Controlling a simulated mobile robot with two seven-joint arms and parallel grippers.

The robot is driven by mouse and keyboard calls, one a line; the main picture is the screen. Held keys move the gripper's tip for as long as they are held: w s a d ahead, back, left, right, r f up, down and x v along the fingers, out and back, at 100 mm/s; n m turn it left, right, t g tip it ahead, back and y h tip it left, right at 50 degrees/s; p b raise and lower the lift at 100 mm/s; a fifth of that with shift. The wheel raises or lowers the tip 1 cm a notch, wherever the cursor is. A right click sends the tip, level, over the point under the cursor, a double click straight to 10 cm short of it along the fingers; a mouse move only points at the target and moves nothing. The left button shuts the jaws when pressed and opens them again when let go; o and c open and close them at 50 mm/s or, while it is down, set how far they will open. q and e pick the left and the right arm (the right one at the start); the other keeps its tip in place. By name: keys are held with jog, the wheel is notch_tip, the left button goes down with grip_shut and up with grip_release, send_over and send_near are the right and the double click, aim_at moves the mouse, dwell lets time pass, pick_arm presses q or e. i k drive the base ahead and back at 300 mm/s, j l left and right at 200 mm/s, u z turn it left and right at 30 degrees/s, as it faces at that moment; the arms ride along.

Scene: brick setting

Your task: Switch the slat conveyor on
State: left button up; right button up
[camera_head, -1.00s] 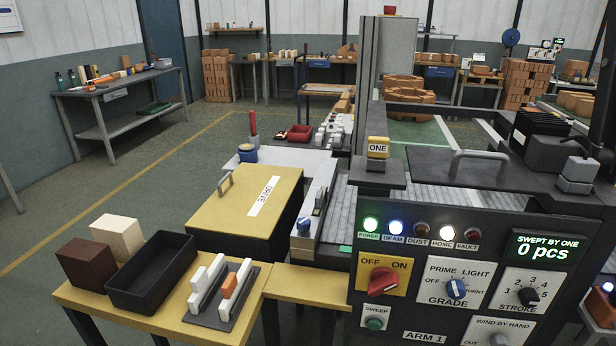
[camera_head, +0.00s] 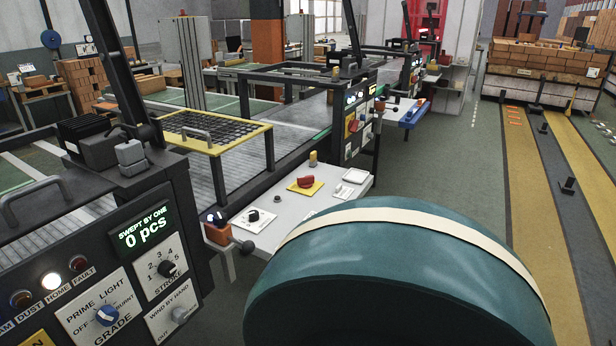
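The grey slatted conveyor bed (camera_head: 285,120) runs from the left toward the back, under dark frames. At its near side is a white sloped panel (camera_head: 275,236) with a red rotary knob on a yellow plate (camera_head: 306,183) and a black knob on a white plate (camera_head: 254,216). Their lettering is too small to read. A further black control panel (camera_head: 359,128) with lit lamps and another red knob stands behind. The near black panel (camera_head: 136,285) reads "SWEPT BY ONE 0 pcs" and has GRADE and STROKE knobs. Neither gripper is in view.
A large teal rounded form with a cream band, close to the camera, hides the lower middle. A yellow-framed grille (camera_head: 215,133) covers part of the bed. Brick stacks (camera_head: 545,55) stand at the back right. Green floor (camera_head: 450,160) is open right of the conveyor.

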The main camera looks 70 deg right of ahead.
aim_at(306, 182)
jog(key=z, duration=2.25)
jog(key=i+l+u, duration=0.65)
jog(key=i, duration=0.25)
jog(key=l, duration=0.1)
